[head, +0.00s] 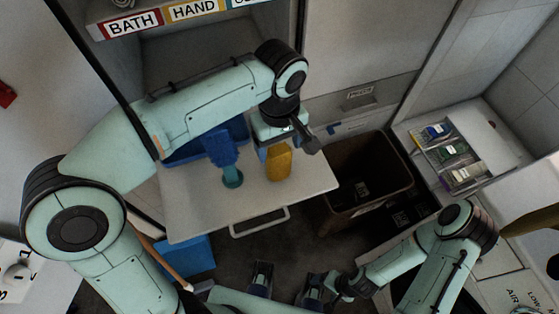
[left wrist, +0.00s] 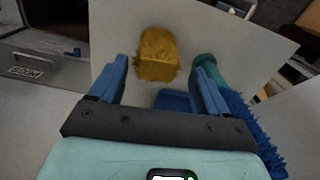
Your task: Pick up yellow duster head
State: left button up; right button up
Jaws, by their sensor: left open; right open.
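The yellow duster head (head: 279,162) is a fuzzy upright block on the white pull-out shelf (head: 205,213). In the left wrist view, the yellow duster head (left wrist: 156,55) shows just beyond and between the blue fingertips, nearer the left finger. My left gripper (head: 279,146) is open and empty above and behind it in the head view. My left gripper (left wrist: 165,64) also shows open in the wrist view. Whether a finger touches the head cannot be told. My right gripper (head: 288,272) is open and low at the bottom of the head view, away from the shelf.
A blue duster (head: 221,150) with a teal base stands left of the yellow head, close to my left gripper. A blue tray (head: 190,150) lies behind it. A brown bin (head: 372,160) stands right of the shelf. The shelf's front is clear.

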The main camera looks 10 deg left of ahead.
aim_at(279, 159)
pick_arm(q)
jog(key=f, duration=0.5)
jog(key=f+b, duration=0.1)
jog(key=f, duration=0.1)
jog(key=shift+w+a+f, duration=0.1)
jog(key=shift+w+f, duration=0.05)
jog(key=shift+w, duration=0.15)
jog(key=c, duration=1)
